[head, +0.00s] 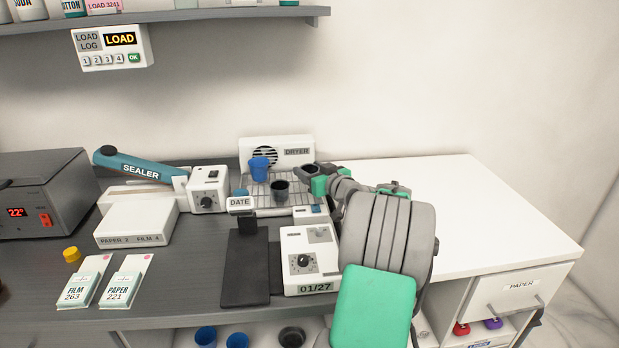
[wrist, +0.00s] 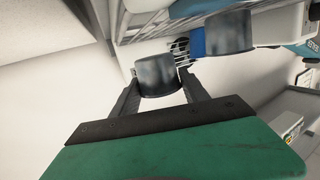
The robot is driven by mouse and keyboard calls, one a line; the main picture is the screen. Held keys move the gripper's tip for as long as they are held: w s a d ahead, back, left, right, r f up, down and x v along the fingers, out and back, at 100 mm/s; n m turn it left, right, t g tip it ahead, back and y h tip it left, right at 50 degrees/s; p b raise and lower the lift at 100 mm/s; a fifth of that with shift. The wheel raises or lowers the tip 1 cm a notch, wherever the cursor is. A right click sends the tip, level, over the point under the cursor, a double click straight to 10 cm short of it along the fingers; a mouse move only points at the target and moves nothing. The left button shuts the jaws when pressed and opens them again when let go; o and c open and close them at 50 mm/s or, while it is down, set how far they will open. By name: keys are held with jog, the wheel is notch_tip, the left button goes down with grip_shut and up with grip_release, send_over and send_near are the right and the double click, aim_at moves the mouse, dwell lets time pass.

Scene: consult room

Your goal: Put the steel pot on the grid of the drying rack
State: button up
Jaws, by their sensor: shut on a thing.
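A dark grey steel pot (wrist: 158,75) is between the two fingers of my gripper (wrist: 157,80), which is shut on it. In the head view my gripper (head: 314,178) is at the right end of the drying rack, with the held pot (head: 307,171) largely hidden by it. The drying rack's wire grid (head: 252,190) lies in front of the dryer. A second dark pot (head: 281,192) and a blue cup (head: 260,169) stand on the grid. The second pot (wrist: 228,34) also shows in the wrist view. I cannot tell whether the held pot touches the grid.
The dryer (head: 290,150) stands behind the rack. A sealer (head: 140,166) is to the left, and a dial box (head: 307,262) is in front. The white counter (head: 440,195) at right is clear. Blue cups (head: 206,338) and a dark pot (head: 292,337) sit below.

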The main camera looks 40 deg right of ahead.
notch_tip(320, 180, down, 3)
jog(key=shift+r, duration=0.2)
jog(key=shift+f, duration=0.2)
jog(key=o, duration=1.3)
jog(key=shift+r, duration=0.1)
jog(key=shift+o, duration=0.2)
jog(key=shift+r, duration=0.25)
jog(key=b+v, duration=0.1)
jog(key=v, duration=1.1)
jog(key=shift+a, duration=0.15)
